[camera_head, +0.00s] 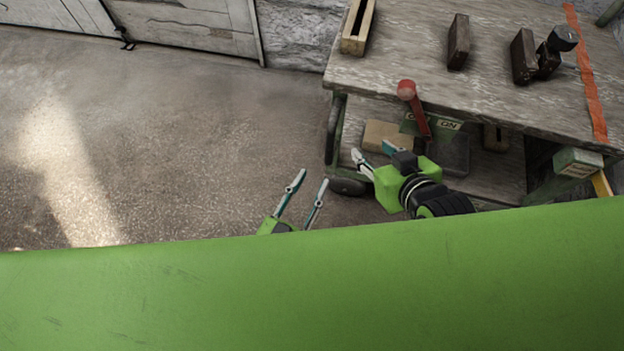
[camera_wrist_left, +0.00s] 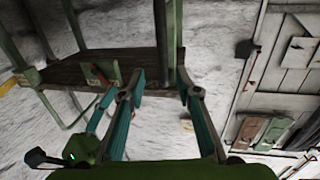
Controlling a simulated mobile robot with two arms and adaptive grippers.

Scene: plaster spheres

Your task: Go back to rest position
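My left gripper (camera_head: 314,177) shows past the edge of my green body in the head view, over bare floor. Its two fingers are apart with nothing between them. In the left wrist view the fingers (camera_wrist_left: 160,72) are also spread and empty, with the cart beyond them. My right gripper (camera_head: 372,151) is at the near side of the cart, in front of its lower shelf. Its fingers look apart, and I see nothing held. My arm behind the left gripper is hidden by my body.
A wooden-topped cart (camera_head: 490,90) stands at right with several wooden blocks (camera_head: 459,42) on top. A red lever (camera_head: 408,91) with an ON/OFF plate is at its near side. A box (camera_head: 385,135) lies on the lower shelf. The floor (camera_head: 190,150) at left is clear.

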